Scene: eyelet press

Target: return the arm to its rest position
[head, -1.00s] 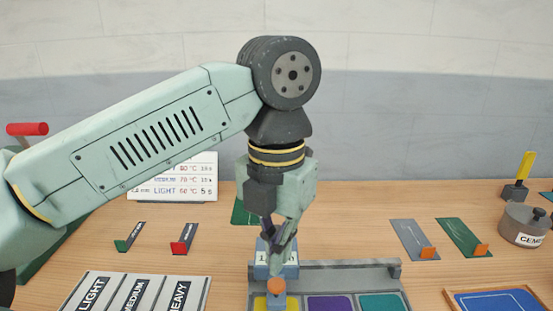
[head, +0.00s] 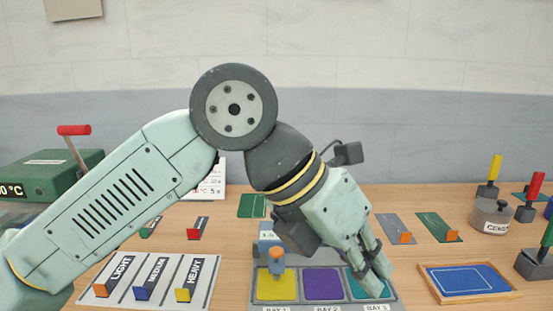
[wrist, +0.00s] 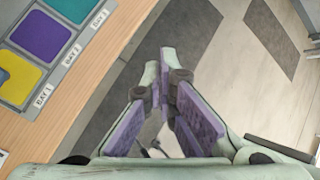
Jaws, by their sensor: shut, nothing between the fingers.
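My gripper (head: 374,272) is shut and empty. In the head view my arm reaches in from the left, and the gripper points down and to the right in front of the teal bay pad at the right of the tray (head: 334,264). In the wrist view the gripper (wrist: 172,95) shows its purple finger pads over the floor, beyond the table's front edge. The fingers hide part of the teal bay.
The tray holds a yellow pad (head: 277,286), a purple pad (head: 322,284) and a teal pad. A card with several tabs (head: 150,280) lies left; a blue framed board (head: 468,281) lies right.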

